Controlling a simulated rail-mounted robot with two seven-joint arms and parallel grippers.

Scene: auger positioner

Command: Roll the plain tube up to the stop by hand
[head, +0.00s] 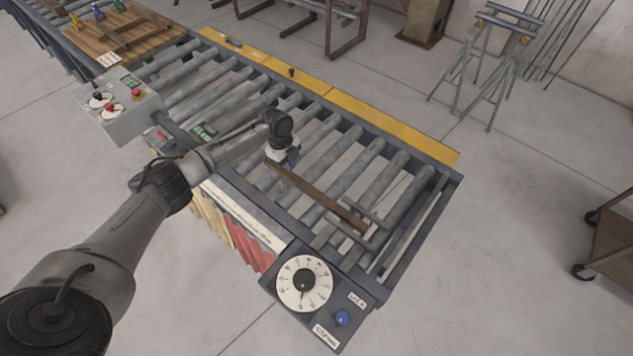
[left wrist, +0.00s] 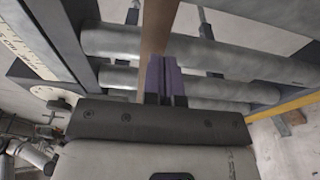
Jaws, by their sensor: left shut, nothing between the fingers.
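A long brown plain tube (head: 318,196) lies lengthwise on the grey rollers near the conveyor's right end; its far end reaches grey bars (head: 362,224) that look like the stop. I cannot tell whether they touch. My left gripper (head: 280,162) is over the tube's near end. In the left wrist view, its purple fingers (left wrist: 166,78) are shut together with nothing between them. The brown tube (left wrist: 156,35) shows just beyond the fingertips; I cannot tell whether they touch it. My right gripper is in neither view.
The roller conveyor (head: 455,180) has a yellow far edge (head: 405,133). A dial (head: 303,284) and blue button (head: 342,318) sit on its near right corner. A grey control box (head: 120,117) stands at left. A trestle (head: 490,62) stands behind on open floor.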

